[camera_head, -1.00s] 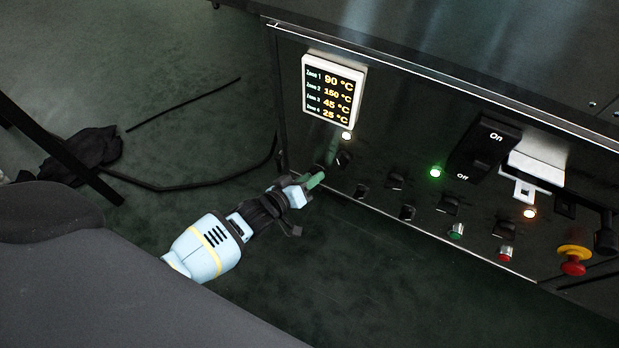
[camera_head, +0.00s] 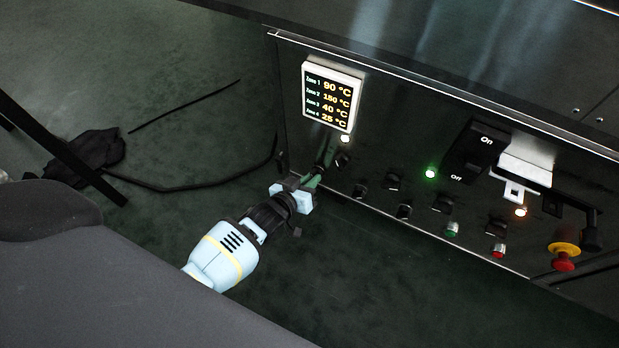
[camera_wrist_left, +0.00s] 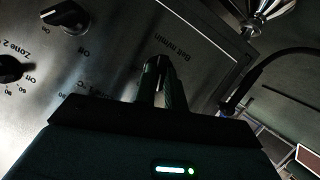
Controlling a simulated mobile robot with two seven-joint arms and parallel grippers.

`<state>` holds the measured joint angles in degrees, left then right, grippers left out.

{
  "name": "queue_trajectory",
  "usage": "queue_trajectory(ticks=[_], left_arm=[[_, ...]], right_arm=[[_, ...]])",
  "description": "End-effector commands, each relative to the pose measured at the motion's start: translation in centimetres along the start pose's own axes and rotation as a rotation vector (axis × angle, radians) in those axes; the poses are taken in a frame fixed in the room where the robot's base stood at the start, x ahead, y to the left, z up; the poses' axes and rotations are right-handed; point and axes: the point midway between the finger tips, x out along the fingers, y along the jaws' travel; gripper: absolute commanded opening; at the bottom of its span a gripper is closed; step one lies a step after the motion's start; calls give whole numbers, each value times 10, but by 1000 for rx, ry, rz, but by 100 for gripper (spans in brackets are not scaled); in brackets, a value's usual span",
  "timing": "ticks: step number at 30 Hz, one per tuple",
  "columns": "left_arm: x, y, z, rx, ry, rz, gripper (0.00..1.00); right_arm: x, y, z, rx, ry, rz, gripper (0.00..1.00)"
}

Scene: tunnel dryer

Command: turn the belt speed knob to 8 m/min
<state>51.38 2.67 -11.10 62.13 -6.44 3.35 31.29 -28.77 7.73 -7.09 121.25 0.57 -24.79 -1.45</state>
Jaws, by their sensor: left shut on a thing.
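The dark belt speed knob (camera_head: 319,170) is at the lower left of the dryer's panel (camera_head: 400,130), mostly covered by my fingers. My left gripper (camera_head: 311,180) reaches the panel there and is shut on the knob. In the left wrist view the fingertips (camera_wrist_left: 160,66) stand against the panel, just beside the printed "Belt m/min" label (camera_wrist_left: 172,44). The knob's pointer and the 8 mark are hidden or too dark to read. My right gripper is not in view.
A display (camera_head: 332,97) above shows zone temperatures 90, 150, 40 and 25 °C. Other black knobs (camera_head: 392,181), a large On/Off switch (camera_head: 475,151), green (camera_head: 452,229) and red (camera_head: 498,251) buttons and an emergency stop (camera_head: 564,257) sit to the right. A cable lies on the floor.

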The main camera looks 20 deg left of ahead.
Motion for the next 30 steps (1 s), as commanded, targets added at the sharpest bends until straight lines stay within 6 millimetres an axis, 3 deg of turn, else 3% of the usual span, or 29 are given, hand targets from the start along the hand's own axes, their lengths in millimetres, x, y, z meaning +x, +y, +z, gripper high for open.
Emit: queue_trajectory(ticks=[6,7,12,30], left_arm=[[2,0,-2,0,3,0,0],[2,0,-2,-1,3,0,14],[2,1,-3,-1,5,2,34],[1,1,-2,-2,3,2,34]], right_arm=[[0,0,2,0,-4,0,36],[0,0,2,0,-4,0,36],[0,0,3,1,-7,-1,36],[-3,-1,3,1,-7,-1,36]])
